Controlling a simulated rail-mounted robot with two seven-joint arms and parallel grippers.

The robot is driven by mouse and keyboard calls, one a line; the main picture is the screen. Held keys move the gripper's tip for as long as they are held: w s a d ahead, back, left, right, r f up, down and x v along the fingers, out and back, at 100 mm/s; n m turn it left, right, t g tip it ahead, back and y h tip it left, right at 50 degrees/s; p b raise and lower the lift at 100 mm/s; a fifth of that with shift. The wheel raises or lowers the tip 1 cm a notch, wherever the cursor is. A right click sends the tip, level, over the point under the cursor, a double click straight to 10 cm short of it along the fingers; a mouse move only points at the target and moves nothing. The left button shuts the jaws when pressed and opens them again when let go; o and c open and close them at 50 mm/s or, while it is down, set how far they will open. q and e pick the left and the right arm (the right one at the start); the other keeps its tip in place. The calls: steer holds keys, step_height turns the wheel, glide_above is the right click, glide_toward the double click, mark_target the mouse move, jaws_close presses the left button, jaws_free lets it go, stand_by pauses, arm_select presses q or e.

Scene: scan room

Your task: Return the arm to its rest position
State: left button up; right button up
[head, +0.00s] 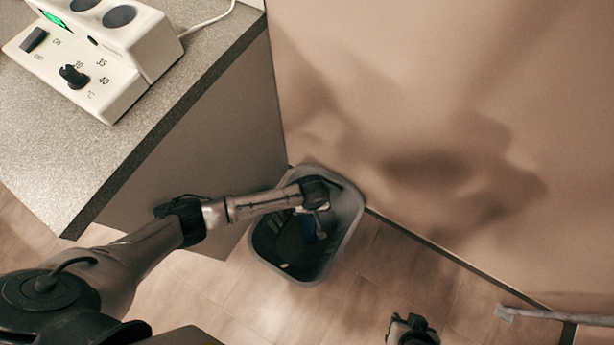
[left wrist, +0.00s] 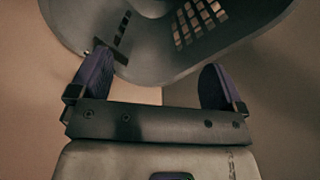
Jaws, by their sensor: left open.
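My left arm (head: 150,245) reaches from the left across to a grey waste bin (head: 345,215) on the floor. Its wrist end is over the bin opening. In the left wrist view my left gripper (left wrist: 155,88) is open, with its two dark bluish fingers wide apart and nothing between them. The bin's slotted wall (left wrist: 155,55) shows beyond the fingertips. In the head view the left fingers are mostly hidden below the wrist. My right gripper (head: 411,330) shows only in part at the bottom edge; its jaws are unclear.
A speckled counter (head: 60,140) with a white heating device (head: 105,60) stands at upper left, its side panel close to the left arm. A beige wall (head: 420,100) rises behind the bin. Wooden floor (head: 400,265) is clear to the right of the bin.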

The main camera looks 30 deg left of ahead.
stand_by(0.5)
arm_select(q)
steer(key=s+d+r+m+t+h+p, duration=0.15)
steer(key=s+r+p, duration=0.25)
steer(key=r, duration=0.4)
steer(key=s+d+r+m+h+p, duration=0.1)
steer(key=s+d+r+m+p, duration=0.2)
steer(key=s+r+p, duration=0.3)
steer(key=s+a+r+m+t+y+p, duration=0.1)
steer(key=s+a+r+m+p, duration=0.1)
steer(key=s+a+r+p, duration=0.65)
steer(key=s+a+r+m+t+y, duration=0.15)
steer(key=a+r, duration=0.45)
steer(key=r, duration=0.7)
step_height(320, 180, up, 37)
steer(key=p, duration=3.6)
steer(key=shift+w+m+p, duration=0.25)
steer(key=shift+m+p, duration=0.05)
steer(key=shift+p, duration=0.05)
steer(key=shift+f, duration=0.1)
